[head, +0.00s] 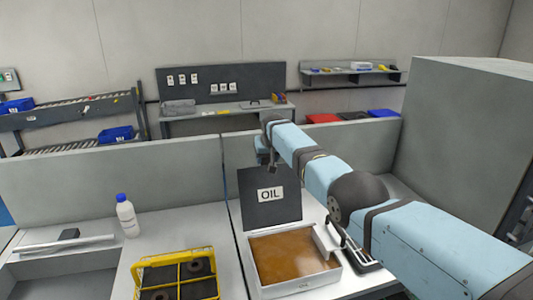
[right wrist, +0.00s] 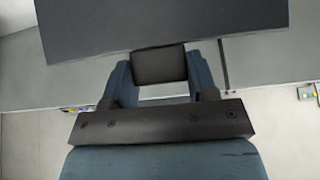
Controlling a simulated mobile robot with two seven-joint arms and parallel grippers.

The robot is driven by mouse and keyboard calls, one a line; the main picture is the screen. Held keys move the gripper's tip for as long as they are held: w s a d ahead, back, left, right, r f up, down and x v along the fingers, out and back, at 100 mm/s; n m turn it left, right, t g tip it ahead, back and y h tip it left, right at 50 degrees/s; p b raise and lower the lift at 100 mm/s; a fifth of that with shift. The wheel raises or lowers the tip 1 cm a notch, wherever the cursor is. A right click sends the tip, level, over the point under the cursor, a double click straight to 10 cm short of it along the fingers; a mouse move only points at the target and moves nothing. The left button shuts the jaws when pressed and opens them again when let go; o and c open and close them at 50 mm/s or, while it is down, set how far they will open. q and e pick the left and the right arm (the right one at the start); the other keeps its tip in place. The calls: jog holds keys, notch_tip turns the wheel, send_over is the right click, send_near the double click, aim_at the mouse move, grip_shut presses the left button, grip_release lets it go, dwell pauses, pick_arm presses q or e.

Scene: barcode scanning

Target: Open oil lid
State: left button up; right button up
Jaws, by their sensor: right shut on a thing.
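The oil box (head: 333,243) is white with brown oil inside and stands on the right part of the worktable. Its dark lid (head: 249,209), with a white OIL label (head: 271,194), stands raised at the back of the box, leaving the oil exposed. My right gripper (head: 272,163) is at the lid's upper edge and shut on the lid. In the right wrist view, the gripper (right wrist: 159,66) has a dark block between its fingers, and the dark lid panel (right wrist: 160,22) fills the top. My left gripper is not in view.
A yellow crate (head: 140,270) with dark round parts stands left of the box. A white bottle with a blue cap (head: 126,216) stands farther left. A low grey partition (head: 90,187) runs behind the table. A large grey block (head: 465,130) rises at the right.

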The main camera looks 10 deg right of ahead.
jog(key=shift+w+r, duration=0.1)
jog(key=shift+r, duration=0.05)
jog(key=o, duration=1.2)
jog(key=shift+w, duration=0.15)
jog(key=shift+o, duration=0.5)
jog(key=shift+w+a+f, duration=0.1)
jog(key=shift+w+f, duration=0.2)
jog(key=shift+f, duration=0.15)
jog(key=shift+s+r, duration=0.3)
jog(key=shift+r, duration=0.1)
jog(key=shift+s+r+p, duration=0.15)
jog(key=shift+r+p, duration=0.35)
jog(key=shift+p, duration=0.1)
jog(key=b+v, duration=0.1)
jog(key=v, duration=1.1)
